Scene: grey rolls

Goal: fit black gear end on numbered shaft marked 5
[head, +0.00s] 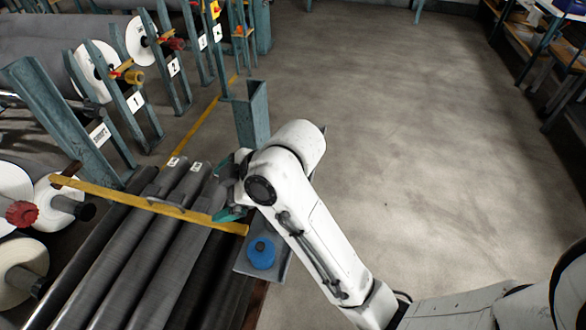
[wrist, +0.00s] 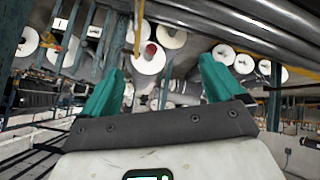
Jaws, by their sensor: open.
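My gripper (head: 232,186) is open, with teal fingers, above the far part of the grey shafts. In the wrist view my gripper (wrist: 160,72) has nothing between its fingers; roll ends lie in the background. Several long grey shafts (head: 140,262) lie side by side at lower left. Two small white tags (head: 173,161) and (head: 196,166) sit at their far ends; I cannot read a 5 on them. A black end piece (head: 83,210) projects from a white-ended roll at the left edge. Whether it is the black gear end I cannot tell.
A blue round piece (head: 262,252) sits on a grey plate (head: 246,266) beside my arm. A yellow bar (head: 150,204) crosses the shafts. A teal post (head: 252,115) stands just beyond my gripper. Teal racks (head: 135,110) with rolls fill the left. The right floor (head: 430,130) is clear.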

